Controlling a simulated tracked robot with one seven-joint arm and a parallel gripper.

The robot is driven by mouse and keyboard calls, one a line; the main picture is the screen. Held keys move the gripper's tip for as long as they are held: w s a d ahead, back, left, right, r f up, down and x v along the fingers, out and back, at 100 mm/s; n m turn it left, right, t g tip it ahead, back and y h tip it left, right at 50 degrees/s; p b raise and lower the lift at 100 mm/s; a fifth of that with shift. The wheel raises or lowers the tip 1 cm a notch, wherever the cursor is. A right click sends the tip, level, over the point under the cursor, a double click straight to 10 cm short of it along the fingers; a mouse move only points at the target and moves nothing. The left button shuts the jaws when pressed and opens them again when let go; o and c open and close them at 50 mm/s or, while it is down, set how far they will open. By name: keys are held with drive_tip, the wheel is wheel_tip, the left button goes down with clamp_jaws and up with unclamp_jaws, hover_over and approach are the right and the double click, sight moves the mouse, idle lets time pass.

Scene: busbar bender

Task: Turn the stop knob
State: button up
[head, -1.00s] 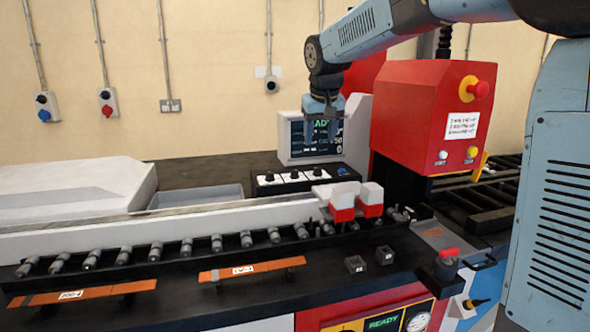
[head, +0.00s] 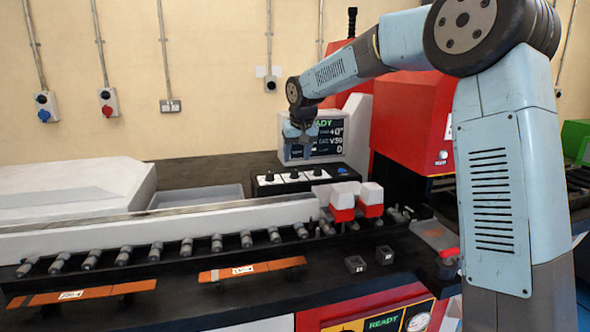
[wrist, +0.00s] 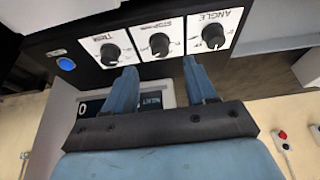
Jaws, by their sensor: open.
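A black control panel (head: 260,188) carries three black knobs on white plates. In the wrist view, which is upside down, the middle plate's label looks like STOP. This stop knob (wrist: 160,44) also shows in the head view (head: 293,174). The ANGLE knob (wrist: 213,36) and a third knob (wrist: 110,53) flank it. My gripper (wrist: 160,72) is open and empty, its blue fingers pointing towards the panel, with the stop knob roughly between their lines. In the head view my gripper (head: 298,152) hangs above the panel, apart from the knobs.
A display screen (head: 325,140) stands close behind the panel and my gripper. A blue button (head: 342,170) is right of the knobs. Red and white blocks (head: 343,200) stand to the right in front. A grey tray (head: 200,197) lies left of the panel.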

sight(295, 171)
drive_tip(key=shift+x, duration=3.15)
drive_tip(key=shift+c, duration=0.2)
drive_tip(key=c, duration=1)
drive_tip(key=shift+o, duration=0.2)
